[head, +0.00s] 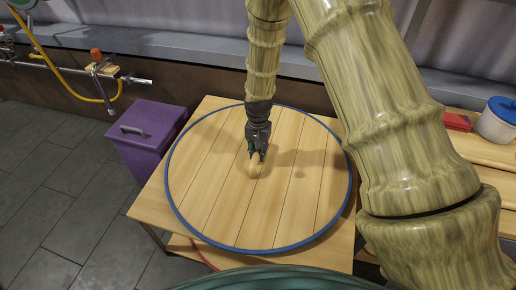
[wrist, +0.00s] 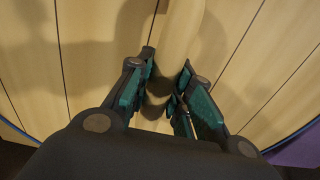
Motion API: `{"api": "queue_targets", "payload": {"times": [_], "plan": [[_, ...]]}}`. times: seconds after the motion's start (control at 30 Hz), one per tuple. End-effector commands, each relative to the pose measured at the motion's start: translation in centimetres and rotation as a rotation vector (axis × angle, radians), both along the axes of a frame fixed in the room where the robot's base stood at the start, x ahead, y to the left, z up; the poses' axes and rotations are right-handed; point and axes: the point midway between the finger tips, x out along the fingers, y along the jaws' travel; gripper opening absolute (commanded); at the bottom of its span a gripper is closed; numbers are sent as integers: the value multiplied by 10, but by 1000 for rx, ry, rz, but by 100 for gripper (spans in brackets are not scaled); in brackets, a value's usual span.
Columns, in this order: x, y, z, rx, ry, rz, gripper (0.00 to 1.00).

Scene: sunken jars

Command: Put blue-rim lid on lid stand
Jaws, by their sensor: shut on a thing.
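The blue-rim lid (head: 220,205) is a large round disc of pale wooden planks with a blue edge. My gripper (head: 257,155) points down there, shut on the handle. In the wrist view, my gripper (wrist: 167,88) has its dark green fingers on both sides of the rounded handle (wrist: 181,30). The fingers hide part of the handle. I cannot make out a lid stand for certain.
A purple bin (head: 150,140) stands left of the wooden table (head: 150,205). A pale slatted wooden surface (head: 485,150) at right bears a red item (head: 457,121) and a white pot with a blue lid (head: 497,122). A pipe and yellow hose run along the back left. Tiled floor lies clear at left.

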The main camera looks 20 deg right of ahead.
Motion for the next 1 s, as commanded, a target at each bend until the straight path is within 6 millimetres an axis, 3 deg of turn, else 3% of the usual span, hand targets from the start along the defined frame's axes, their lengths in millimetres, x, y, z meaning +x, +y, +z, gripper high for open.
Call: {"api": "queue_targets", "payload": {"times": [0.37,0.4,0.5,0.87,1.0], "plan": [[2,0,0,-1,-4,0,0],[1,0,-1,0,-2,0,29],[1,0,-1,0,-2,0,43],[1,0,1,0,-2,0,43],[1,0,16,-1,-3,1,43]]}}
